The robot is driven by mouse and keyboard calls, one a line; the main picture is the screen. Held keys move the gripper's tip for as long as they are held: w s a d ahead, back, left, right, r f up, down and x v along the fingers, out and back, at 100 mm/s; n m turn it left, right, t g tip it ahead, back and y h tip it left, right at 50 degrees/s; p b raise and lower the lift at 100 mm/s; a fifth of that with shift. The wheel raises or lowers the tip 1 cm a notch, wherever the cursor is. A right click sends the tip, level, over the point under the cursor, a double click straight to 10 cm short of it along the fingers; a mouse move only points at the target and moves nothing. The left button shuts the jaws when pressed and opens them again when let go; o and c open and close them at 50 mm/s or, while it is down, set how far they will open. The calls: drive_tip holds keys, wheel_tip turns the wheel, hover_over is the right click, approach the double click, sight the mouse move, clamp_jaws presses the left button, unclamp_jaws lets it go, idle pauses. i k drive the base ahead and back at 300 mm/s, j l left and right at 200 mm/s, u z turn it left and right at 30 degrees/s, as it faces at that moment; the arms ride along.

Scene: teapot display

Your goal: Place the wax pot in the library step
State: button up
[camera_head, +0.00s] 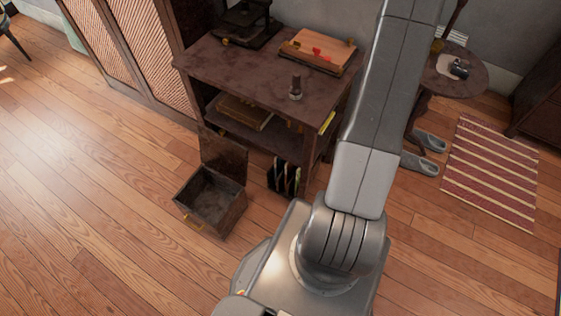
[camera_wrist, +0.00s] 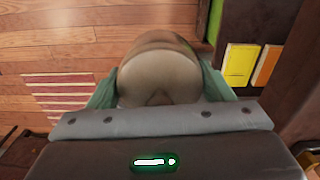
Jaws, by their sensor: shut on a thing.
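In the wrist view, my gripper (camera_wrist: 160,92) is shut on a rounded, pale beige object, which I take to be the wax pot (camera_wrist: 160,68). Its smooth rounded side faces the camera, and the greenish finger pads press on its left and right. The rest of it is hidden. In the camera_head view my arm reaches up out of the picture, so neither gripper nor pot shows there. A dark open box with a raised lid and a brass handle (camera_head: 208,200) stands on the floor beside the desk. It may be the library step; I cannot tell for sure.
The dark desk (camera_head: 235,68) carries a small stamp-like object (camera_head: 296,90) and a wooden board (camera_head: 318,52). Dark upright items (camera_head: 284,178) stand beneath it. A round side table (camera_head: 456,84), slippers (camera_head: 421,166) and a striped rug (camera_head: 492,175) are right. The left floor is clear.

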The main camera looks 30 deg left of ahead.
sight(209, 203)
drive_tip(key=k+j+z, duration=0.25)
drive_tip(key=k+j, duration=0.6)
drive_tip(key=j, duration=0.15)
drive_tip(key=j+z, duration=0.1)
drive_tip(key=j, duration=0.65)
drive_tip(key=i, duration=0.05)
